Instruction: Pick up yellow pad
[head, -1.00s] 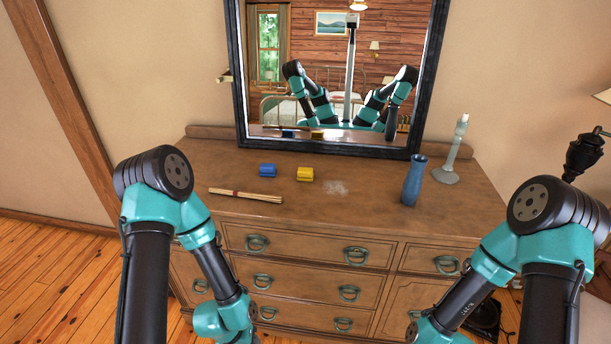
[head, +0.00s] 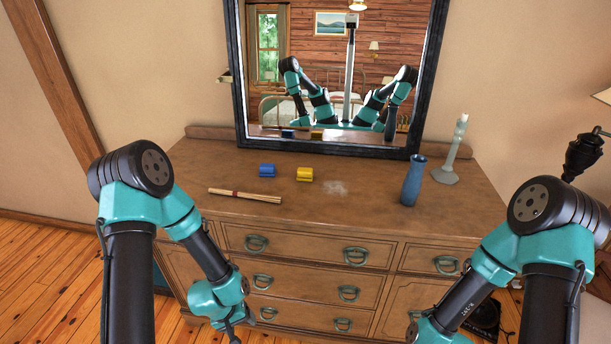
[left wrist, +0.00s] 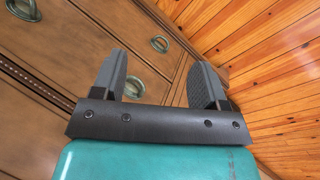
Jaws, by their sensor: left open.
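The yellow pad (head: 305,174) is a small block lying on the wooden dresser top (head: 330,212), below the mirror and just right of a blue pad (head: 267,170). My left gripper is low in front of the dresser drawers, well below and apart from the pad; only a small part of it shows at the bottom of the head view. In the left wrist view, the left gripper (left wrist: 161,75) has its two fingers apart with nothing between them. My right arm shows at the right, but its gripper is out of the frame.
A bundle of thin sticks (head: 245,195) lies left of the pads near the front edge. A blue vase (head: 413,181) and a pale candlestick (head: 454,152) stand at the right. A framed mirror (head: 238,90) stands at the back. A whitish patch (head: 335,187) marks the top.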

